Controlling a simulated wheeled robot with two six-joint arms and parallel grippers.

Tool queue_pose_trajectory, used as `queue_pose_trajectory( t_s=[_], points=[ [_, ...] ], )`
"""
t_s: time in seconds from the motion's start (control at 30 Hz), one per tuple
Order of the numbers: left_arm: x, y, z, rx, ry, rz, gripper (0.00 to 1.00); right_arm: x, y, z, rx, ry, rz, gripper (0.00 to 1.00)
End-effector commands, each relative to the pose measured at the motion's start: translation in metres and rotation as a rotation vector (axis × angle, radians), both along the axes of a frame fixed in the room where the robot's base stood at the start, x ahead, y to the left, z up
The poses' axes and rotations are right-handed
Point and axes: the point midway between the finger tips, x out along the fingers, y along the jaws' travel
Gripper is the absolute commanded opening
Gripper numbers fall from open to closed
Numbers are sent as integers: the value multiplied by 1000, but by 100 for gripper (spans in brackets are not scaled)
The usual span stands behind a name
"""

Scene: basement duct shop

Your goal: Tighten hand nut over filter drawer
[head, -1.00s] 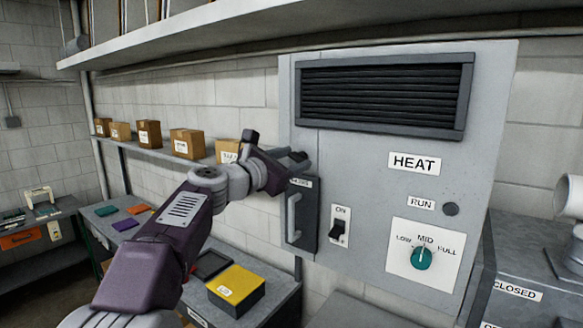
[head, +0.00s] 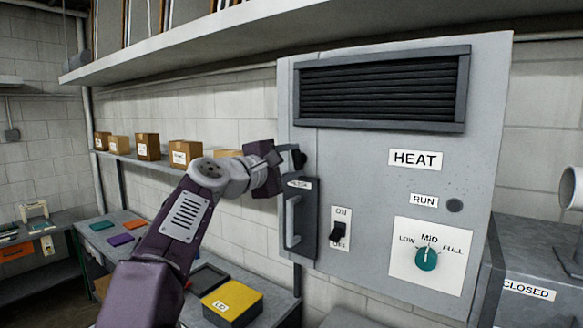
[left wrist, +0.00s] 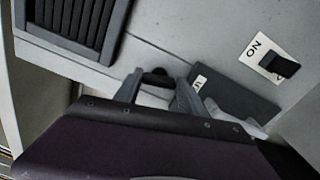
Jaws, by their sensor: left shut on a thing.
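The black hand nut (head: 300,160) sits on the grey heater cabinet's left side, just above the filter drawer; the left wrist view shows it (left wrist: 157,75) between my fingers. The filter drawer (head: 309,235) is a dark upright panel with a grey handle and a small label, and it looks flush in the cabinet. It also shows in the left wrist view (left wrist: 238,98). My left gripper (head: 291,158) reaches the nut from the left and is shut on it. The nut is partly hidden by the fingers. My right gripper is not in view.
The heater cabinet (head: 375,155) has a black louvre, an ON switch (head: 339,233) and a teal dial (head: 427,259). A shelf with several cartons (head: 185,153) runs along the wall at left. A yellow-topped box (head: 232,301) stands on the bench below my arm.

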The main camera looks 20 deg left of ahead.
Motion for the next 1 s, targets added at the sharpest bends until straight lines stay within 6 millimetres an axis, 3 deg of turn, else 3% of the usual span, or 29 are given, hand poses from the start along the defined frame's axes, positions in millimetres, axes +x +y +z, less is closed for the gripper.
queue_pose_trajectory(
  t_s=[0.4,1.0],
  points=[
    [0,0,0,191,-72,2,7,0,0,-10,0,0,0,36],
    [0,0,1,230,-88,3,7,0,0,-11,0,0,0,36]
  ],
)
